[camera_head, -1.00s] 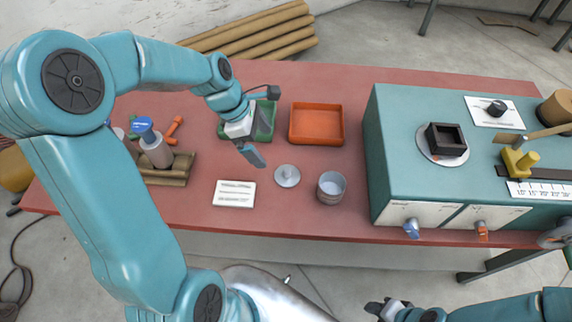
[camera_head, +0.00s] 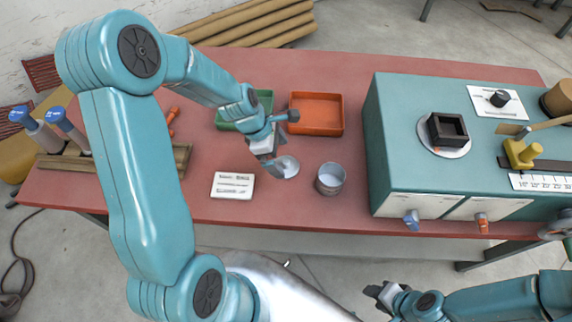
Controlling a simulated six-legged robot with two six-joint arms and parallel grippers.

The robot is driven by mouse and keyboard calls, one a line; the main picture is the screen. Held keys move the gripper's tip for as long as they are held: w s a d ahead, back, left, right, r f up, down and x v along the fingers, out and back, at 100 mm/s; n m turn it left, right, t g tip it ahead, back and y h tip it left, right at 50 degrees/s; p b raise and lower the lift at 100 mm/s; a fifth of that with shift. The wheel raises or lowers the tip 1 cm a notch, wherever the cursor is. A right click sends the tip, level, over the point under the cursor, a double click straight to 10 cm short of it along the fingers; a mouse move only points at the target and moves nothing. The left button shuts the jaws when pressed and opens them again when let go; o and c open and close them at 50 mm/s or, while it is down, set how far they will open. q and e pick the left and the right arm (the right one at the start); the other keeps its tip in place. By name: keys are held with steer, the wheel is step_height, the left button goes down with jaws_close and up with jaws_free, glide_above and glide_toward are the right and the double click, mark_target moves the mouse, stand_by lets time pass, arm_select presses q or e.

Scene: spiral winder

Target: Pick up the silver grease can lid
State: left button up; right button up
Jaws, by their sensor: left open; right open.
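The silver grease can lid (camera_head: 290,166) lies flat on the red table, left of the open grease can (camera_head: 330,179). My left gripper (camera_head: 272,172) is open and hangs over the lid's left side, hiding part of it. I cannot tell whether the fingers touch the lid. My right gripper (camera_head: 380,293) is open and empty in front of the table, at the bottom of the view.
A green tray (camera_head: 262,104) and an orange tray (camera_head: 316,115) stand behind the lid. A white label card (camera_head: 233,186) lies to the left. A teal machine (camera_head: 385,130) stands right of the can. Blue-capped bottles (camera_head: 70,128) stand in a wooden rack (camera_head: 181,157).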

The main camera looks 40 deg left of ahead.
mark_target(286, 161)
arm_select(q)
steer(key=x, duration=0.5)
steer(key=shift+w+a+f, duration=0.1)
steer(key=shift+w+a, duration=0.05)
steer(key=shift+w, duration=0.2)
steer(key=shift+s, duration=0.1)
steer(key=c, duration=0.9)
steer(key=shift+c, duration=0.2)
steer(key=shift+r, duration=0.2)
